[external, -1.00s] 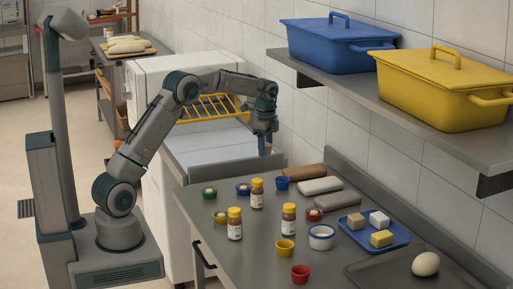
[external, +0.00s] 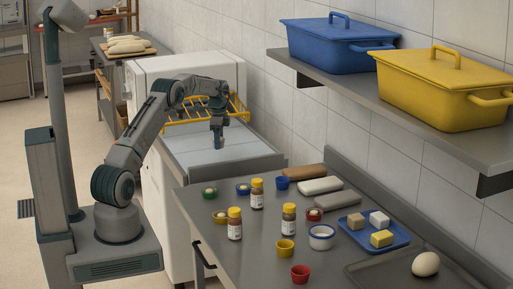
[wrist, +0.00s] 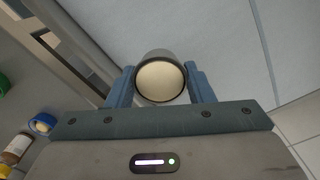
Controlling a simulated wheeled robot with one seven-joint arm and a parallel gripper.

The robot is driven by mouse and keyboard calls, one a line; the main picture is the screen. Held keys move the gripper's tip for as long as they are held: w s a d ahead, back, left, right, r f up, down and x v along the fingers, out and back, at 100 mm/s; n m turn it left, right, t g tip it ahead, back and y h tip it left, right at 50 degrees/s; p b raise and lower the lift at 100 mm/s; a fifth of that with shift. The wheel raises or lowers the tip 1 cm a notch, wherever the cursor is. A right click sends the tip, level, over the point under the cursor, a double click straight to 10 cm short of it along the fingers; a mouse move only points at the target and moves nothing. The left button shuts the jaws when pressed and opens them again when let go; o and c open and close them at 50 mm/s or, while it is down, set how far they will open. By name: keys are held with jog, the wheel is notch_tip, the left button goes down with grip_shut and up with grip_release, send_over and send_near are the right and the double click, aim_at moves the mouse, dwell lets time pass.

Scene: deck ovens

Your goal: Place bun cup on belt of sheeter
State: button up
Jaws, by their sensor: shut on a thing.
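My gripper (wrist: 160,88) is shut on a bun cup (wrist: 160,79), a round dark-rimmed cup with pale dough inside, held between the blue-grey fingers. In the external view my gripper (external: 218,143) is above the belt (external: 200,158) of the sheeter (external: 152,76), near its middle; the cup is too small to make out there. The pale belt also fills much of the wrist view (wrist: 215,35). I cannot tell whether the cup touches the belt.
A yellow wire guard (external: 240,107) stands behind the belt. The steel counter (external: 245,265) in front holds several small cups, jars (external: 257,195), loaves (external: 319,186) and a blue tray (external: 352,237). A wall shelf (external: 400,110) carries blue and yellow bins. The belt around my gripper looks clear.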

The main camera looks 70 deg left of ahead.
aim_at(216, 158)
jog(key=shift+s+a+f, duration=0.1)
jog(key=shift+a+f, duration=0.3)
jog(key=shift+a, duration=0.2)
jog(key=shift+s+a+f, duration=0.1)
jog(key=shift+a+f, duration=0.25)
jog(key=shift+a, duration=0.25)
jog(key=shift+f+p, duration=0.8)
jog(key=shift+f, duration=1.2)
jog(key=shift+f, duration=0.1)
jog(key=o, duration=1)
jog(key=shift+c, duration=0.2)
notch_tip(216, 158, up, 12)
jog(key=shift+b, duration=0.75)
